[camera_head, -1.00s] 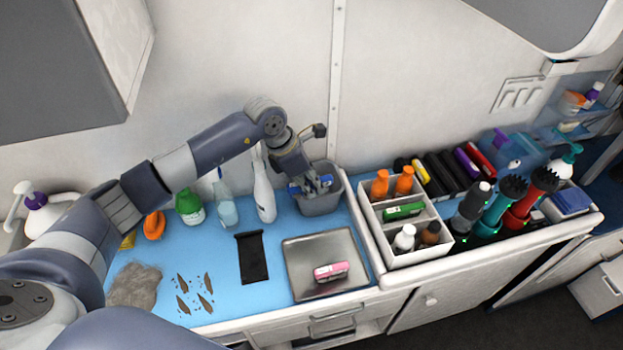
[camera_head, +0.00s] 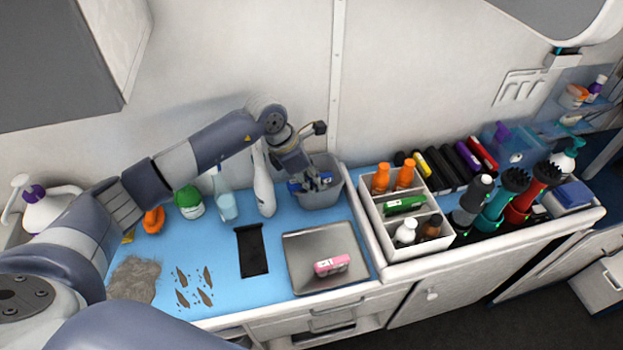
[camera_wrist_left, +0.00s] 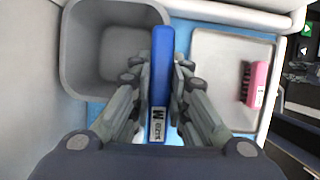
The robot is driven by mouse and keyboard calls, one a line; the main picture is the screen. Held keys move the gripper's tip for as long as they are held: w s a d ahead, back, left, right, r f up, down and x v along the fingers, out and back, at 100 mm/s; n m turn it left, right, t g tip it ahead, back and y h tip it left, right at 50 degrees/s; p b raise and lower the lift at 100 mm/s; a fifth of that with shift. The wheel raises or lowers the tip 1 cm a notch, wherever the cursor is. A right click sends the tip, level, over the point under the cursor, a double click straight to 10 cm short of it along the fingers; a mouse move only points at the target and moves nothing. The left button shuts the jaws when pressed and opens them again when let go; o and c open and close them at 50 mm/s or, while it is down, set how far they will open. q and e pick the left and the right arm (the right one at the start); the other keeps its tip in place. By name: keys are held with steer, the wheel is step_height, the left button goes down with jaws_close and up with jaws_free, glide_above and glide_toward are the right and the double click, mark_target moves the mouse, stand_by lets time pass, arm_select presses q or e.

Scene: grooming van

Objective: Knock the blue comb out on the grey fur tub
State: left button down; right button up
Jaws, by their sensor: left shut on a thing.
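The grey fur tub (camera_head: 327,199) stands on the blue counter against the back wall. In the left wrist view the tub (camera_wrist_left: 78,60) is at upper left and looks empty inside. My left gripper (camera_head: 310,184) is at the tub, shut on the blue comb (camera_head: 294,185). My right gripper is not in view.
A white spray bottle (camera_head: 263,185) stands close left of the tub. A metal tray (camera_head: 310,250) with a pink comb (camera_head: 332,265) lies in front. A white divided caddy (camera_head: 385,222) is to the right. Grey fur (camera_head: 134,280) lies at front left.

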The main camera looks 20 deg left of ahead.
arm_select(q)
steer(key=shift+f, duration=0.3)
steer(key=shift+b, duration=0.45)
stand_by(0.8)
steer(key=shift+r+p, duration=0.5)
steer(key=shift+r, duration=0.5)
steer(key=shift+f+b, duration=0.95)
steer(key=shift+f, duration=0.05)
stand_by(1.1)
stand_by(0.4)
